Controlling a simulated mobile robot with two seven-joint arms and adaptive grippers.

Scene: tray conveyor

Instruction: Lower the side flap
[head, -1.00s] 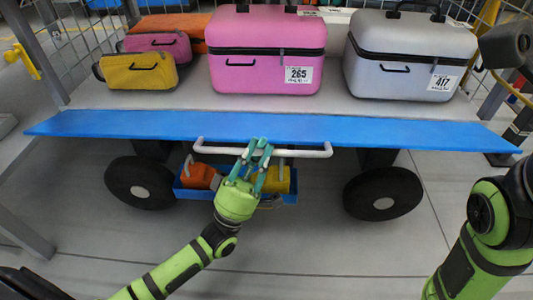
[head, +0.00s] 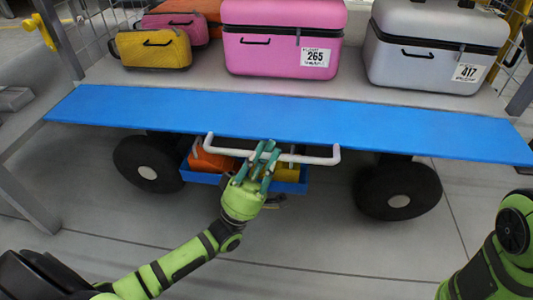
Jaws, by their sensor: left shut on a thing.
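The side flap (head: 300,118) is a long blue panel along the near edge of the cart's deck. It slopes toward me, and its broad face shows. A white bar handle (head: 312,159) runs along its near edge. My left gripper (head: 265,152) is at the left-middle part of this handle, with its teal fingers shut around the bar. The fingers hide a short stretch of the bar. My right arm (head: 490,250) shows at the right edge; its gripper is out of view.
A pink case (head: 275,55), a grey case (head: 410,65), a yellow bag (head: 150,50) and other bags stand on the deck behind the flap. Black wheels (head: 398,190) and a blue bin (head: 290,187) with orange and yellow things are beneath. Floor in front is clear.

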